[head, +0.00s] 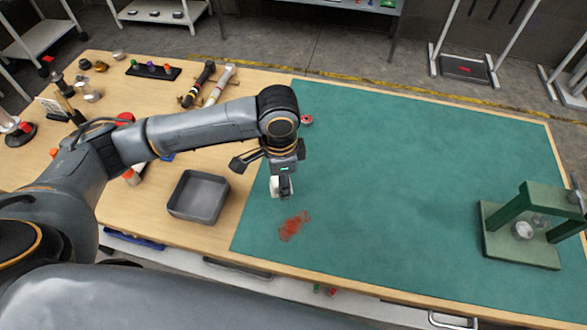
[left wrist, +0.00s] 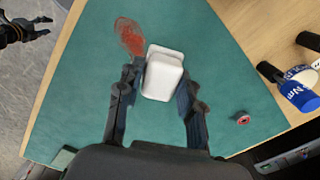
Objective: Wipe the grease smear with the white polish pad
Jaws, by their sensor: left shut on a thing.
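The grease smear (head: 294,226) is a red-brown patch on the green mat (head: 400,170), near its front left corner. It also shows in the left wrist view (left wrist: 130,36), just beyond my left fingers. My left gripper (head: 281,184) points down over the mat, behind the smear, and is shut on the white polish pad (left wrist: 162,73). The pad's white side (head: 274,187) also shows in the head view. The pad is beside the smear, not over it; whether it touches the mat I cannot tell. My right gripper (left wrist: 40,27) shows at the wrist view's top left, open and empty.
A grey tray (head: 198,217) stands on the wooden bench left of the mat. A small red roll (head: 306,120) lies at the mat's back left. A green frame stand (head: 522,225) stands at the right. The middle of the mat is clear.

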